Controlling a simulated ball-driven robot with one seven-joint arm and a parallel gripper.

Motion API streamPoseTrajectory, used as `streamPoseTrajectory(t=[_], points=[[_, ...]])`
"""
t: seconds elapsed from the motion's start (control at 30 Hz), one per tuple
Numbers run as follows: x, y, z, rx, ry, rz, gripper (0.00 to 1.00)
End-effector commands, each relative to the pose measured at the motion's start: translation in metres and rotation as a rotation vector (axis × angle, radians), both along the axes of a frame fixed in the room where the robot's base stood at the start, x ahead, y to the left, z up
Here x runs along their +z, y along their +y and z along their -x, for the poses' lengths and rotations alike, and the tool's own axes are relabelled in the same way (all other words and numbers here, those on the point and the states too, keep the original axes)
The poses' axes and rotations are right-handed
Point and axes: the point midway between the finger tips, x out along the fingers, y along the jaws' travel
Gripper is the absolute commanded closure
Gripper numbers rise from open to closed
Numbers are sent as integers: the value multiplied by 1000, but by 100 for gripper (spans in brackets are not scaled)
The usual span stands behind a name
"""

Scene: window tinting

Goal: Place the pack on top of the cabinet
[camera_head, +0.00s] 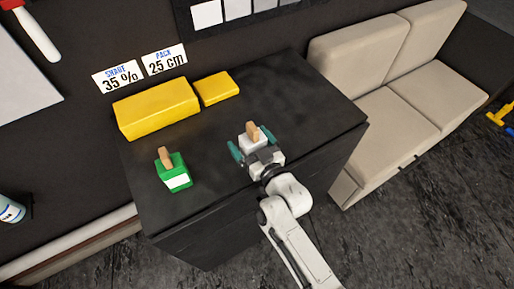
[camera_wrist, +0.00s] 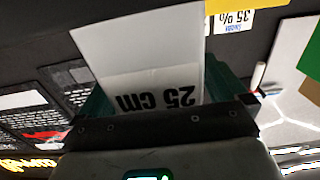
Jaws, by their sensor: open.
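The white pack (camera_head: 250,143) with a tan tab shows between the teal fingers of my gripper (camera_head: 252,146), over the top of the black cabinet (camera_head: 215,200). In the wrist view the white pack (camera_wrist: 140,45) fills the space between the fingers, with an upside-down "25 cm" label. My gripper is open, with its fingers on both sides of the pack. The pack's base is hidden by the gripper, so I cannot tell for certain whether it touches the cabinet top.
A green pack (camera_head: 173,172) with a tan tab stands to the left on the cabinet. A large yellow block (camera_head: 156,108) and a smaller one (camera_head: 216,88) lie behind, near signs reading "SHADE 35 %" (camera_head: 118,77) and "PACK 25 cm" (camera_head: 164,60). A beige sofa (camera_head: 385,100) stands at right.

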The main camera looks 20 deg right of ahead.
Motion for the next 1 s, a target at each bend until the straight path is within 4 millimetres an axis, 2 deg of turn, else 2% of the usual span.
streamPoseTrajectory(t=[0.17, 0.2, 0.5, 0.7, 1.0], points=[[9, -1, 3, 1, 10, 0, 1], [2, -4, 13, 0, 12, 1, 1], [4, -20, 71, 1, 6, 1, 1], [6, -29, 101, 0, 5, 0, 1], [9, -33, 116, 1, 2, 1, 1]])
